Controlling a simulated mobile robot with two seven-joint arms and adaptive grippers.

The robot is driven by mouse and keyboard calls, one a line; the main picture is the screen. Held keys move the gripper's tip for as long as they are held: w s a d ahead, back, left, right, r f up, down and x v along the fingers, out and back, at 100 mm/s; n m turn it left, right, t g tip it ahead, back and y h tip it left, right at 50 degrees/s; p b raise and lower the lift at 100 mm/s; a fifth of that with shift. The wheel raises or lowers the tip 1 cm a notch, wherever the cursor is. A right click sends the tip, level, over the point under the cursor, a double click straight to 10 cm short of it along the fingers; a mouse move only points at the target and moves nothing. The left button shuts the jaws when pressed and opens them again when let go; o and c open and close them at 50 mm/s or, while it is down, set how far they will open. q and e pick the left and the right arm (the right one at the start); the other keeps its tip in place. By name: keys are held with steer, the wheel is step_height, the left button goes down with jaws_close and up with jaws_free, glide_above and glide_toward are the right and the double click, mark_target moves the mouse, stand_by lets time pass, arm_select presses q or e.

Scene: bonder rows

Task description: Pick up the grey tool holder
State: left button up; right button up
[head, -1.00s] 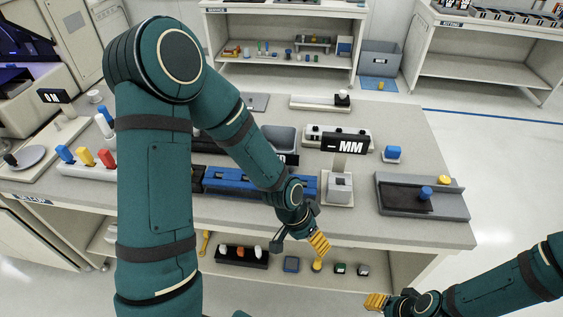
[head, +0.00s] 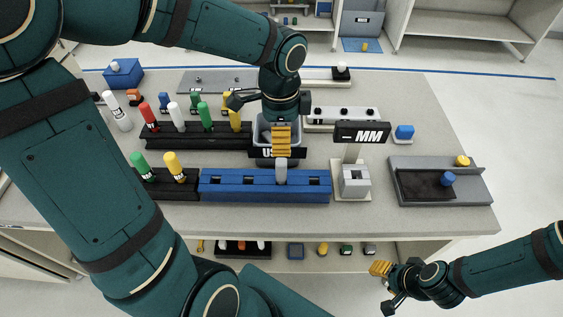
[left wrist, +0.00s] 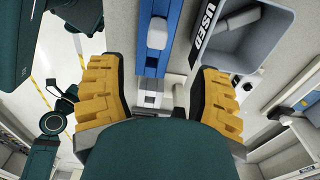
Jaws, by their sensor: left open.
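The grey tool holder (head: 281,172) stands upright in a slot of the blue rack (head: 225,186) on the bench. In the left wrist view the grey holder (left wrist: 157,33) shows on the blue rack (left wrist: 150,62), above the gap between my fingers. My left gripper (head: 282,142) is open and empty, pointing down, just above and slightly behind the holder in the head view; it is not around it. Its two yellow fingers spread wide in the left wrist view (left wrist: 158,88). My right gripper (head: 380,268) is off the bench's front right; its jaw opening is unclear.
A grey bin marked USED (left wrist: 240,50) stands right behind the blue rack. Black racks with coloured holders (head: 190,141) stand to the left. A measuring stand with an MM display (head: 362,132) is to the right, then a grey tray (head: 480,185).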

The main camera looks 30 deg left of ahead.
mark_target(280, 159)
arm_select(q)
steer(key=shift+a+r, duration=0.25)
steer(key=shift+f, duration=0.25)
step_height(280, 159, down, 8)
steer(key=shift+b, duration=1.2)
steer(key=f, duration=0.1)
steer(key=f+b, duration=0.1)
steer(key=f, duration=0.1)
steer(key=f+b, duration=0.1)
steer(key=f, duration=0.1)
steer(key=shift+s+d+f, duration=0.1)
steer(key=shift+s+d, duration=0.1)
steer(key=shift+d, duration=0.2)
jaws_close()
